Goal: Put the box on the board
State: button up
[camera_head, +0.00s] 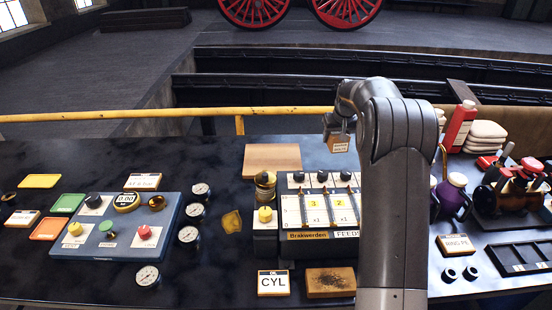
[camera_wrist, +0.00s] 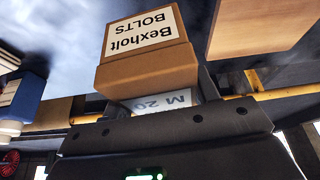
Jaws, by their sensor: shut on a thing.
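A small brown cardboard box (camera_head: 338,144) hangs from my gripper (camera_head: 340,127) just right of the board. In the wrist view the box (camera_wrist: 146,60) shows a white label reading "Bexholt BOLTS", upside down, and a second label "M 20". My gripper is shut on it; the fingertips are mostly hidden by the box. The plain wooden board (camera_head: 272,158) lies bare on the dark bench, behind the valve panel. It also shows at the upper right of the wrist view (camera_wrist: 262,22), apart from the box.
A panel with columns and knobs (camera_head: 320,210) stands in front of the board, with a brass-topped unit (camera_head: 265,187) beside it. A blue control box (camera_head: 115,225) and gauges (camera_head: 190,212) are left. Bottles and a red can (camera_head: 459,126) stand right. A yellow rail (camera_head: 130,114) runs behind.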

jog(key=s+a+r+m, duration=0.1)
jog(key=s+a, duration=0.3)
jog(key=a, duration=0.4)
send_over(281, 164)
jog(key=s, duration=0.2)
jog(key=f, duration=0.7)
jog(key=shift+w+a, duration=0.1)
jog(key=shift+w, duration=0.1)
jog(key=shift+f, duration=1.9)
jog(key=shift+f, duration=0.1)
jog(key=o, duration=1.2)
